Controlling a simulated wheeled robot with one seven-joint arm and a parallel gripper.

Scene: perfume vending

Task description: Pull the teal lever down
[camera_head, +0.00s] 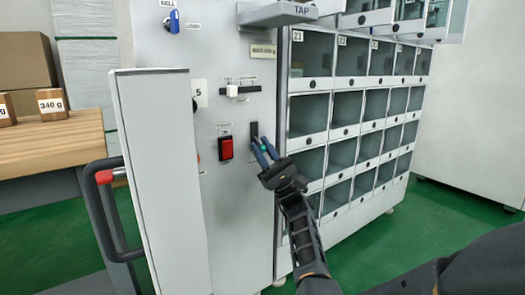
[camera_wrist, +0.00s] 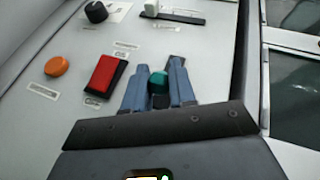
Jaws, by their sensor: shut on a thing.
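The teal lever (camera_wrist: 158,83) shows as a rounded teal knob in front of its dark slot plate on the grey panel. In the head view a small bit of the teal lever (camera_head: 263,147) shows between the finger tips, with the dark slot plate (camera_head: 254,131) just above. My gripper (camera_head: 263,152) reaches the panel from the lower right. In the wrist view my gripper (camera_wrist: 158,90) has its two blue fingers on either side of the teal knob, shut on it. The lower part of the lever is hidden by the gripper.
A red rocker switch (camera_head: 226,148) sits left of the lever. An orange button (camera_wrist: 56,66), a black knob (camera_wrist: 96,12) and a white slider (camera_head: 232,91) are on the same panel. A grid of compartments (camera_head: 337,83) stands to the right. An open panel door (camera_head: 160,180) stands at left.

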